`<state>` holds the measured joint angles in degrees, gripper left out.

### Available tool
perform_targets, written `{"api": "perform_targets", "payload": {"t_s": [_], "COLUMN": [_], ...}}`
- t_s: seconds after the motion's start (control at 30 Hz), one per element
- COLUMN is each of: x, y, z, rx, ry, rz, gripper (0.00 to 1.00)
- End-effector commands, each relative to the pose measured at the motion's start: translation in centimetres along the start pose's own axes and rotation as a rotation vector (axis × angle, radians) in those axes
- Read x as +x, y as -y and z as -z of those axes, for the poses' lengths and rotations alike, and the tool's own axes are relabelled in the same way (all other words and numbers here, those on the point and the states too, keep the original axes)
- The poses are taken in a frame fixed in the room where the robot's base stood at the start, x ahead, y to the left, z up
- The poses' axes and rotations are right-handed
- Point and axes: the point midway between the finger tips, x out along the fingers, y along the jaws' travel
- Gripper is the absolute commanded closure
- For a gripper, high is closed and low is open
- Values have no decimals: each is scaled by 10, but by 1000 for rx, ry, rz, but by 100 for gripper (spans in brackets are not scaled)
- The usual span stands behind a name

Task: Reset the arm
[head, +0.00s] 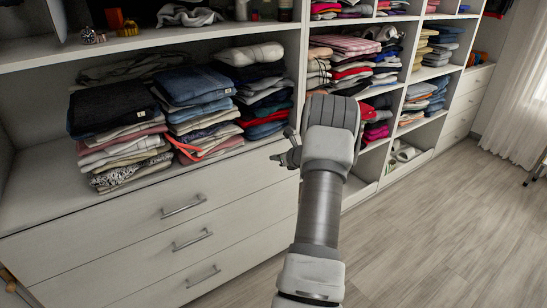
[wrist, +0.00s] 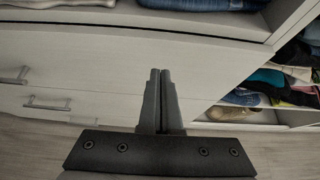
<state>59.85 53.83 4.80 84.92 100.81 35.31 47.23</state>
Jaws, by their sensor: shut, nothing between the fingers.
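My gripper (wrist: 160,75) is shut and empty in the wrist view, its two fingers together in front of the white drawer fronts (wrist: 110,60). In the head view my arm reaches up in the middle of the picture, and my gripper (head: 279,157) points left, in front of the shelving near its upright divider. Part of the gripper is hidden behind the wrist there. Nothing hangs from it or touches it that I can see.
White cubby shelving (head: 293,85) spans the back, with stacks of folded clothes (head: 120,137) on the left and more clothes (head: 350,60) on the right. Drawers with metal handles (head: 184,206) are below. The wooden floor (head: 450,230) at the right is clear.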

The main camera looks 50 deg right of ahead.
Motion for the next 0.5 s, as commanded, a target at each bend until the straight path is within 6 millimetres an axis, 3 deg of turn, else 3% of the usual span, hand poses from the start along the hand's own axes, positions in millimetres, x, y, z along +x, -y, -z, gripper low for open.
{"api": "perform_targets", "payload": {"t_s": [0.03,0.2,0.5], "x": [-18,-57,-95], "y": [2,2,1], "z": [-5,-3,-1], "rx": [1,2,0], "ry": [0,-1,-2], "rz": [5,5,3], "gripper": [100,100,100]}}
